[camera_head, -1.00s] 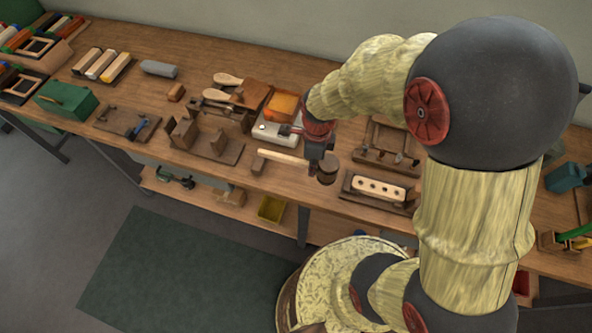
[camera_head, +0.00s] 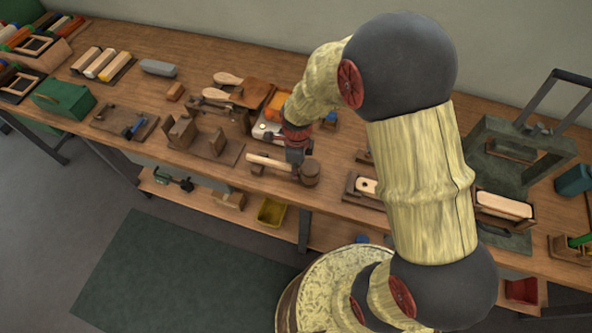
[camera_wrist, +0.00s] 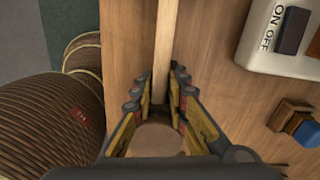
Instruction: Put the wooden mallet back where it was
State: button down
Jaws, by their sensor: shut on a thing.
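The wooden mallet has a pale handle (camera_head: 268,161) and a dark brown round head (camera_head: 310,174). It is near the front edge of the bench, handle pointing left. My gripper (camera_head: 295,168) is shut on the handle close to the head. In the wrist view the handle (camera_wrist: 163,45) runs up between the fingers (camera_wrist: 161,100), and the head (camera_wrist: 155,140) is partly hidden by my gripper. A small brown block (camera_head: 256,169) shows just below the handle's left end. I cannot tell whether the mallet touches it or the bench.
A white switch box (camera_wrist: 275,62) marked ON and OFF stands behind the mallet. A brown wooden fixture (camera_head: 220,150) is to the left. A yellow bin (camera_head: 271,212) sits on the lower shelf.

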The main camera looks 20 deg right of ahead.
jog(key=shift+r, duration=0.1)
jog(key=c, duration=1.7)
grip_release()
jog(key=shift+c, duration=0.2)
jog(key=s+d+r+n+t+p, duration=0.15)
jog(key=r+n, duration=0.25)
jog(key=r, duration=0.5)
jog(key=s+r+n+p, duration=0.1)
jog(key=s+r+n, duration=0.2)
jog(key=r, duration=0.6)
jog(key=s+d+r+n+t+p, duration=0.15)
jog(key=r+n, duration=0.25)
jog(key=r, duration=0.6)
jog(key=s+r+n+t, duration=0.2)
jog(key=s+r+n, duration=0.5)
jog(key=s+n, duration=0.3)
jog(key=shift+s+d+r+n, duration=0.3)
jog(key=shift+s+r+n, duration=0.1)
jog(key=shift+n, duration=0.8)
